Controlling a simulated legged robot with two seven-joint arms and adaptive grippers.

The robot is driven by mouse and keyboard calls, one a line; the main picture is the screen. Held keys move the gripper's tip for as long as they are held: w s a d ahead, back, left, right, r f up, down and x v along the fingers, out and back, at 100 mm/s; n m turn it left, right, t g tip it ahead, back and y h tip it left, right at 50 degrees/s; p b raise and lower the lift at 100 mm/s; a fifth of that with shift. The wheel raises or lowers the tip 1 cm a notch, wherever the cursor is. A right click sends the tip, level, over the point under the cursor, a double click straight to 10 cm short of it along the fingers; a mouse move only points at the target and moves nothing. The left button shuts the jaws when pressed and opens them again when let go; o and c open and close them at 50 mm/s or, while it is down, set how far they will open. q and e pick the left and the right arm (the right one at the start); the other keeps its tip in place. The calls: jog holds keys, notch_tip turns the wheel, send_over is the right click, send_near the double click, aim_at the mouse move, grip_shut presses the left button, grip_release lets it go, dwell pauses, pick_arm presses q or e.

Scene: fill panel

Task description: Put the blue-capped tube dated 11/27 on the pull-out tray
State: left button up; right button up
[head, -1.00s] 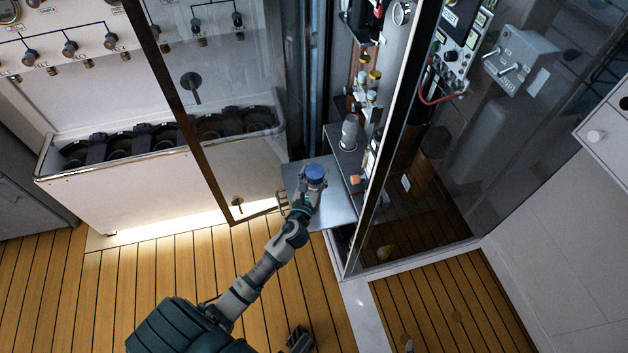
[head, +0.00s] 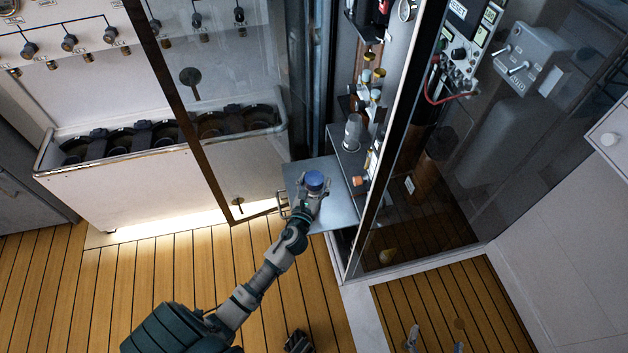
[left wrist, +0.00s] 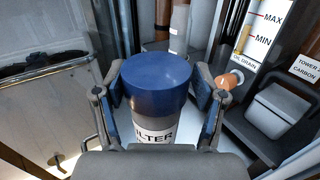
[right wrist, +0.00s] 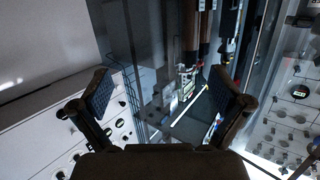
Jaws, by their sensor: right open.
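The blue-capped tube (head: 314,179) is upright in my left gripper (head: 312,190), over the pull-out tray (head: 338,207). In the left wrist view the tube (left wrist: 158,95) stands between the two finger pads, which sit against its sides. Its label shows "LTER"; no date can be read. Its base is hidden, so I cannot tell whether it touches the tray. My right gripper (right wrist: 163,95) is open and empty in the right wrist view; two grey tips that look like its fingers show at the bottom of the head view.
A clear cylinder (head: 352,132) and an orange knob (head: 361,181) stand close to the tray's right inside the cabinet. A framed glass door (head: 190,125) stands open at left. A white bin (head: 150,190) with several dark round wells is behind it. Wooden floor lies in front.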

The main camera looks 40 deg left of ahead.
pick_arm(q)
jog(key=shift+o, duration=0.3)
jog(key=shift+a, duration=0.2)
pick_arm(e)
jog(key=shift+a, duration=0.1)
pick_arm(q)
jog(key=v, duration=0.2)
jog(key=shift+s+p, duration=0.3)
jog(key=s+d+n+g+h, duration=0.1)
jog(key=s+d+n+h, duration=0.3)
jog(key=s+d+n, duration=0.5)
jog(key=s+d+n+g+h, duration=0.2)
jog(key=s+d+n+h, duration=0.3)
jog(key=n, duration=1.6)
jog(key=s+d, duration=0.5)
jog(key=d, duration=0.1)
jog(key=shift+f+g, duration=0.3)
pick_arm(e)
jog(key=shift+s+d+f+g+h, duration=0.15)
jog(key=shift+s+d+f+g, duration=0.15)
jog(key=shift+f+g, duration=0.2)
jog(key=shift+s+d+f+g+h, duration=0.2)
jog(key=shift+s+f+g, duration=0.15)
jog(key=shift+f, duration=0.2)
pick_arm(q)
jog(key=shift+s+f, duration=0.1)
pick_arm(e)
jog(key=shift+w, duration=0.1)
